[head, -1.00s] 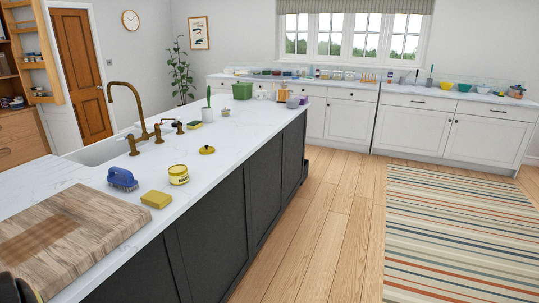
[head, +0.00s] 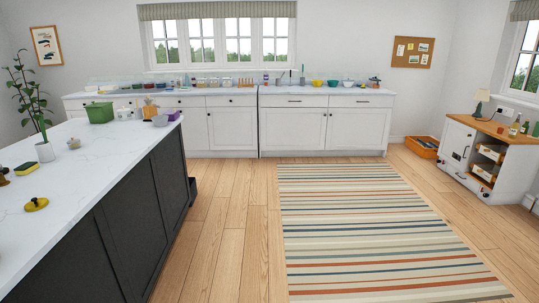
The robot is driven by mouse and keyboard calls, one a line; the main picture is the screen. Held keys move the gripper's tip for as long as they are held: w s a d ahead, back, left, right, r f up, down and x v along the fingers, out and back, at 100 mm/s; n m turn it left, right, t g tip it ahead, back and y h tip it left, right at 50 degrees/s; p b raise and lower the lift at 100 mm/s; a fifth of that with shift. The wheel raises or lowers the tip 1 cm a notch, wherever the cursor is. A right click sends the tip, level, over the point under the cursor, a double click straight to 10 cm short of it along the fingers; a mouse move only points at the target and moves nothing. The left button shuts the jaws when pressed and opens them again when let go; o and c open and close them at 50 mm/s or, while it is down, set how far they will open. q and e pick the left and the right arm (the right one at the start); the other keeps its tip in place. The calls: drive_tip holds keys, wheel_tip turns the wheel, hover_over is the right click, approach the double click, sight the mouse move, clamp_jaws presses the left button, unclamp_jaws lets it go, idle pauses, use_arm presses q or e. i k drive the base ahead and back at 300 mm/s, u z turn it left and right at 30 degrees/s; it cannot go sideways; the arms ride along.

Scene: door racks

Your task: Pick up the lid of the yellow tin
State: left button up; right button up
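A round yellow lid (head: 36,204) with a dark knob lies flat on the white marble top of the kitchen island (head: 85,176), near its front edge at the left of the head view. The yellow tin is not in view now. Neither of my grippers is in view.
A striped rug (head: 370,230) lies on open wooden floor. White counters (head: 230,128) line the back; a cabinet (head: 510,165) stands right.

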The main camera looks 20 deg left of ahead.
sight(35, 204)
drive_tip(key=u, duration=0.25)
drive_tip(key=i, duration=2)
drive_tip(key=u, duration=1.1)
drive_tip(key=i, duration=1.45)
drive_tip(key=u, duration=1.2)
